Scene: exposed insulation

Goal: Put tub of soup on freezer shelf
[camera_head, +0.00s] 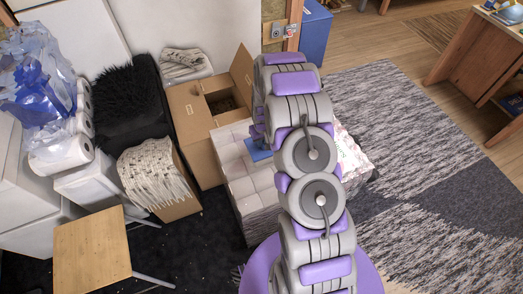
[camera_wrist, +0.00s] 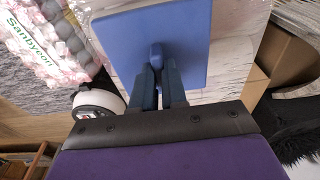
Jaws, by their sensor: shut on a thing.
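My gripper (camera_wrist: 157,65) is shut on a flat-topped blue square thing (camera_wrist: 185,45), seen in the wrist view. It looks like the lid of the tub of soup, but its sides are hidden and I cannot confirm this. In the head view, a small patch of the blue thing (camera_head: 258,150) shows left of my arm, above the white packs. The fingertips are mostly hidden there by my arm. No freezer shelf can be made out; white panels (camera_head: 70,35) stand at the upper left.
A stack of wrapped white packs (camera_head: 240,185) lies under my arm. An open cardboard box (camera_head: 195,125), a box with a cream shaggy cloth (camera_head: 155,178) and a wooden stool (camera_head: 92,250) stand left. Paper rolls (camera_head: 62,155) sit at far left. The grey rug (camera_head: 400,130) at right is clear.

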